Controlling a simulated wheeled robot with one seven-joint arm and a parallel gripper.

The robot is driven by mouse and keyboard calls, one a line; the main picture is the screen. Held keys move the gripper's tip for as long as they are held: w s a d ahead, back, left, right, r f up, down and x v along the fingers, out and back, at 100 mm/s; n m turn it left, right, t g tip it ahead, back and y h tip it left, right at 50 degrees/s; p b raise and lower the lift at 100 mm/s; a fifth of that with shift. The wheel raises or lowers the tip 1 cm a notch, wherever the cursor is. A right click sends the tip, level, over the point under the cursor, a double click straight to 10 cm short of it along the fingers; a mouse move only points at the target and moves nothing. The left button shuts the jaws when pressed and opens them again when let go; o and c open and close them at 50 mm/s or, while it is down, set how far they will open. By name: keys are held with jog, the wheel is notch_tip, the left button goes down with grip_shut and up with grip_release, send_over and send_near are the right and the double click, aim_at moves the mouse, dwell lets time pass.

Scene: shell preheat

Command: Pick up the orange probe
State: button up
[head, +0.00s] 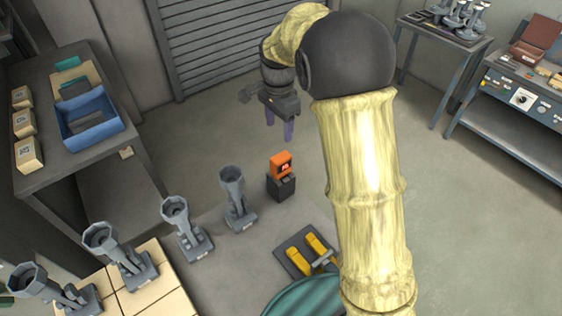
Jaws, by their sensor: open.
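The orange probe (281,165) stands upright on a small dark block (281,187) near the far edge of the grey work surface. It has a dark patch with a red mark on its front. My gripper (280,134) is above and beyond the probe in the picture, with its purple-grey fingers pointing down. The fingers are open, with nothing seen between them. The gripper appears apart from the probe; the exact distance is hard to tell.
Several grey funnel-topped stands, one of them nearest the probe (234,198), line the left of the work surface (215,265). A dark tray with yellow pieces (312,243) lies right of them. A shelf with a blue bin (88,121) stands left. Floor beyond is clear.

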aim_at(280, 158)
notch_tip(280, 158, down, 12)
jog(key=p, duration=0.4)
jog(key=shift+d+r, duration=0.1)
jog(key=shift+d, duration=0.05)
jog(key=shift+f, duration=0.25)
jog(key=shift+w, duration=0.1)
jog(key=shift+f+p, duration=0.6)
jog(key=shift+p, duration=0.1)
jog(key=shift+w+d+f+p, duration=0.15)
jog(key=shift+f+p, duration=0.75)
jog(key=shift+f, duration=1.1)
jog(key=c, duration=1.1)
